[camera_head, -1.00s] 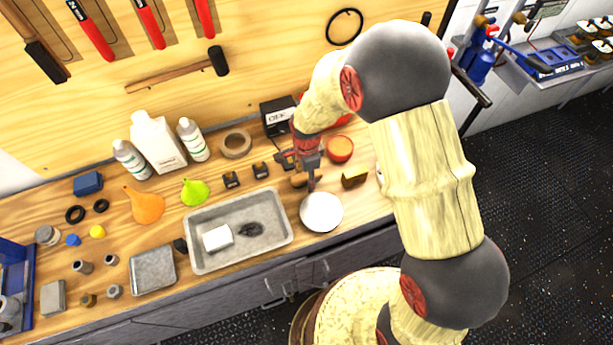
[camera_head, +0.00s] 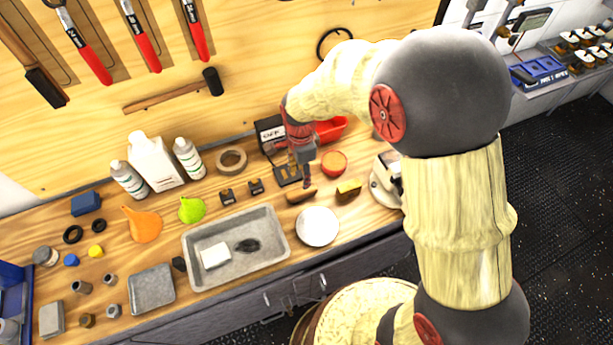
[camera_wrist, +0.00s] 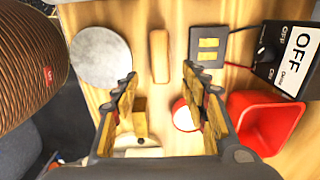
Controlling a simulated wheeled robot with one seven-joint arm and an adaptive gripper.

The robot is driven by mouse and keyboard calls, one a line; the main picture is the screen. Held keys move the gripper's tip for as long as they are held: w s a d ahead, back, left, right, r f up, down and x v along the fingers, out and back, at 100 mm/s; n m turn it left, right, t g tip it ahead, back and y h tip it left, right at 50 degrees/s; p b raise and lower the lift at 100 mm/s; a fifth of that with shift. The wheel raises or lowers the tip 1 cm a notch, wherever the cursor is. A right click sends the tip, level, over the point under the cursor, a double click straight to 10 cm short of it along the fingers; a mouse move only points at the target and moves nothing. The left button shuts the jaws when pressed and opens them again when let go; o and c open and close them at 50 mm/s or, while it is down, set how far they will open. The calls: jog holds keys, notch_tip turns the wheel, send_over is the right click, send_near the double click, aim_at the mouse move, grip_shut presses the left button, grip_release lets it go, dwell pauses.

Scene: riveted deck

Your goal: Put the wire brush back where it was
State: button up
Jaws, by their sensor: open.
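A small wooden bar (camera_head: 300,194), which I take for the wire brush, lies on the wooden bench between the round grey-white disc (camera_head: 318,226) and a black pad (camera_head: 288,175). It also shows in the wrist view (camera_wrist: 159,56), lying lengthwise just beyond my fingertips; no bristles are visible. My gripper (camera_head: 307,184) points down close to the bar in the head view. In the wrist view my gripper (camera_wrist: 159,74) is open, its fingers apart with nothing held between them. I cannot tell the exact height of the fingertips over the bench.
A black box marked OFF (camera_wrist: 295,55) is behind. A grey metal tray (camera_head: 237,278) lies left, holding a white block. Hand tools hang on the back board.

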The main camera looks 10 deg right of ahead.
jog(key=s+d+r+n+t, duration=0.1)
jog(key=s+d+r+n, duration=0.2)
jog(key=r, duration=0.8)
jog(key=s+d+r+n+t, duration=0.2)
jog(key=s+d+r+n, duration=0.3)
jog(key=s+r+n, duration=0.1)
jog(key=s+d+r+n+t, duration=0.2)
jog(key=s+d+r+n, duration=0.3)
jog(key=s+r, duration=0.3)
jog(key=s+d, duration=0.1)
jog(key=s, duration=0.2)
jog(key=shift+r+n, duration=0.3)
jog(key=shift+n, duration=0.1)
jog(key=shift+d+f, duration=0.1)
